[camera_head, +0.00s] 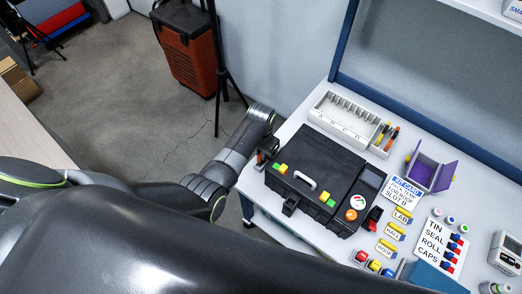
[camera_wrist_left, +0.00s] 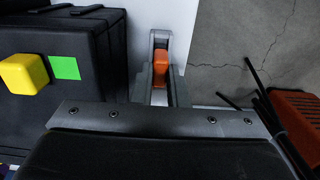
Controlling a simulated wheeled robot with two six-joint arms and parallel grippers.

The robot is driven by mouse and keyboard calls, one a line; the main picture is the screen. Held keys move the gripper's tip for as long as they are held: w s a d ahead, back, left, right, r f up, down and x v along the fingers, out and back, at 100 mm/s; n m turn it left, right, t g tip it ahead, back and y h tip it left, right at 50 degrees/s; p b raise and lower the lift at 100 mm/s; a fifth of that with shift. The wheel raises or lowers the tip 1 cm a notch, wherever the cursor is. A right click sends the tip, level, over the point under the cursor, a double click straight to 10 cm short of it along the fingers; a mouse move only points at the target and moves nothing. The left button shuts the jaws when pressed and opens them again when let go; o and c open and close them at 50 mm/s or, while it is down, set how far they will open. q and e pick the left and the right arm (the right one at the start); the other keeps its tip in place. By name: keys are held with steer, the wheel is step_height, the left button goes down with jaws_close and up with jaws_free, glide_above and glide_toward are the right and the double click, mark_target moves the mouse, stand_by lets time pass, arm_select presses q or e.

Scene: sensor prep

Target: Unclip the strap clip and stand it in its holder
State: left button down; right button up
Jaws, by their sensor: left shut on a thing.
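My left gripper (camera_head: 262,157) is at the left edge of the table, beside the left side of a black case (camera_head: 325,168). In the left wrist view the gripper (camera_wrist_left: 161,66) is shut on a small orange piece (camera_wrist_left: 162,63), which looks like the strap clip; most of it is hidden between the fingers. The case side with a yellow block (camera_wrist_left: 23,74) and a green square (camera_wrist_left: 64,68) is left of the fingers, apart from them. I cannot tell which object is the clip's holder. My right gripper is not in view.
A grey slotted tray (camera_head: 345,118) marked with letters stands behind the case, with pens at its right end. An open purple box (camera_head: 421,172), signs, labels and coloured caps fill the right side. A tripod and an orange-black bin (camera_head: 187,50) stand on the floor beyond.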

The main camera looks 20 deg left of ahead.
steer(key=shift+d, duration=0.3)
arm_select(q)
steer(key=shift+f, duration=0.3)
steer(key=shift+p, duration=0.3)
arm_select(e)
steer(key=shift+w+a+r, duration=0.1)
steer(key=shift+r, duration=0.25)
arm_select(q)
steer(key=shift+f, duration=0.75)
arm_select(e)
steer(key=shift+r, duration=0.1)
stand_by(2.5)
arm_select(q)
steer(key=c, duration=1.1)
jaws_free()
